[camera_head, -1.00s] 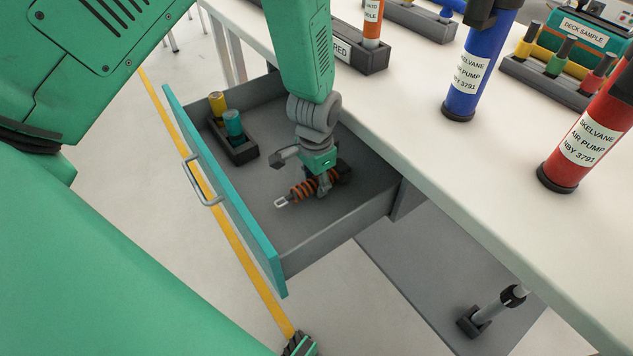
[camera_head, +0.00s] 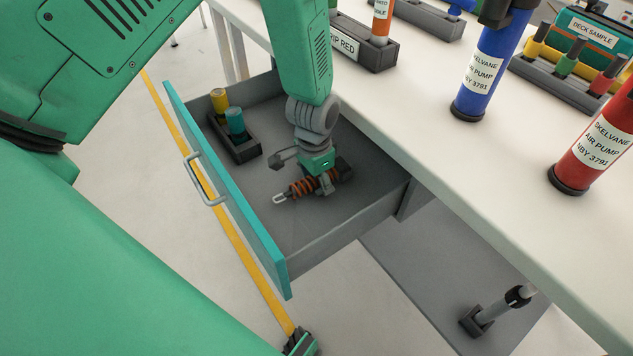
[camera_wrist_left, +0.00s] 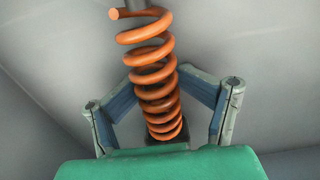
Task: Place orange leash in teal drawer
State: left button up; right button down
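The orange leash (camera_head: 301,188) is a coil with a metal clip at one end and a dark part at the other. It is inside the teal-fronted drawer (camera_head: 225,190), low at its floor, in the head view. Whether it touches the floor is hard to tell. My left gripper (camera_head: 302,174) is down in the drawer over the leash, with its fingers spread to either side of the coil. In the left wrist view, the leash (camera_wrist_left: 150,50) runs between the two fingers (camera_wrist_left: 160,85), and partly hides their tips. My right gripper is not in view.
A dark holder (camera_head: 240,153) with a yellow and a teal cylinder sits in the drawer's back left. The white table (camera_head: 450,165) carries a blue pump (camera_head: 485,70), a red pump (camera_head: 595,150) and several racks.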

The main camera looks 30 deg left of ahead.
pick_arm(q)
jog(key=shift+w+d+r, duration=0.1)
jog(key=shift+d+r, duration=0.05)
jog(key=shift+r, duration=0.15)
notch_tip(320, 180, up, 12)
jog(key=p, duration=0.3)
jog(key=shift+r+p, duration=0.15)
jog(key=shift+p, duration=0.15)
jog(key=shift+d+r, duration=0.1)
jog(key=shift+r, duration=0.2)
